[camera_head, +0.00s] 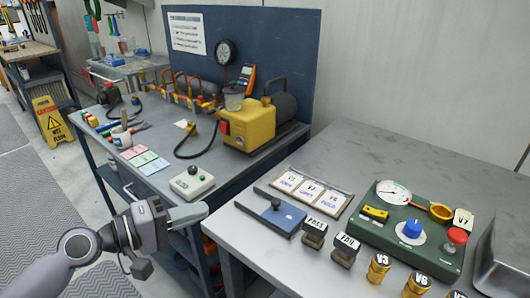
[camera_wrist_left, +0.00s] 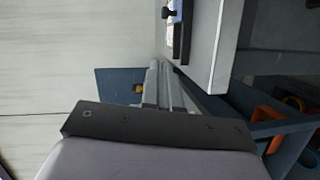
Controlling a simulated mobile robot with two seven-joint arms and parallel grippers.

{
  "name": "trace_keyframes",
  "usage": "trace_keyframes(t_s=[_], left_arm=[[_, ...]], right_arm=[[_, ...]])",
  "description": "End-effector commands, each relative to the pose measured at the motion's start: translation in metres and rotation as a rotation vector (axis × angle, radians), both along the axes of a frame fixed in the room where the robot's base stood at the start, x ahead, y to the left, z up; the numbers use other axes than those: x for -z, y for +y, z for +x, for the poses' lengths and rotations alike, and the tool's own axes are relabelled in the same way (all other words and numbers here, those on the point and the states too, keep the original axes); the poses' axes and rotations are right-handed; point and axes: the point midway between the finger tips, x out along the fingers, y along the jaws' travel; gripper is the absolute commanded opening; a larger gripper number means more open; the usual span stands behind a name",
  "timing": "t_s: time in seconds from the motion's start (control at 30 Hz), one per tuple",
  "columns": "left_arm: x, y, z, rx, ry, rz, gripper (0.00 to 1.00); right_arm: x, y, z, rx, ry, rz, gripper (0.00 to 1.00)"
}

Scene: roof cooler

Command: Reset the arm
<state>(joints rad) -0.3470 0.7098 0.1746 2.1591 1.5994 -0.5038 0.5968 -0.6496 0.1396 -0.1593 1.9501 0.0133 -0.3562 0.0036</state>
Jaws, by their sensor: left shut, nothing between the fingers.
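My left arm (camera_head: 85,245) comes in from the lower left in the head view. My left gripper (camera_head: 195,213) is shut and empty, held in the air in front of the blue bench, just left of the near grey table's edge. It touches nothing that I can see. In the left wrist view the dark and grey gripper body (camera_wrist_left: 150,140) fills the bottom, with the grey table (camera_wrist_left: 215,60) edge close by. My right gripper is not in view.
The near grey table (camera_head: 260,240) holds a blue box (camera_head: 278,216), a card tray (camera_head: 310,190), a green gauge panel (camera_head: 405,225), stamps and brass pieces. The blue bench behind carries a yellow pump (camera_head: 248,125) and a button box (camera_head: 192,183). Floor at left is open, with a yellow sign (camera_head: 52,122).

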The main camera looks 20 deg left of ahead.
Motion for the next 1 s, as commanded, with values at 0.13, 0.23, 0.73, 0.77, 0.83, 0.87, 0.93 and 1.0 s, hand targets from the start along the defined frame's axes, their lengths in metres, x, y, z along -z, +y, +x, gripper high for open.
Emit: trace_keyframes(t_s=[0.13,0.23,0.73,0.77,0.83,0.87,0.93,1.0], left_arm=[[0.003,-0.003,-0.002,0.008,0.002,0.016,0.00],[0.018,-0.014,-0.011,0.042,0.006,0.087,0.00],[0.143,-0.072,-0.110,0.390,0.108,0.904,0.00],[0.147,-0.072,-0.115,0.407,0.120,0.950,0.00],[0.156,-0.070,-0.128,0.444,0.158,1.050,0.00],[0.160,-0.068,-0.134,0.458,0.174,1.090,0.00],[0.165,-0.064,-0.144,0.486,0.211,1.169,0.00],[0.168,-0.060,-0.154,0.511,0.251,1.237,0.00]], right_arm=[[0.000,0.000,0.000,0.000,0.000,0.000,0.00],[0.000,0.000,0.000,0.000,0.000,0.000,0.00],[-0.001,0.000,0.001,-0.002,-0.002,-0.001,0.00],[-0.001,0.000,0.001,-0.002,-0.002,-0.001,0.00],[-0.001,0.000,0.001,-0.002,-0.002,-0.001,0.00],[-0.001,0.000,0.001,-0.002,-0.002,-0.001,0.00],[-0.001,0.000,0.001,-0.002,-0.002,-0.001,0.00],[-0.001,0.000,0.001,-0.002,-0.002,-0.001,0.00]])
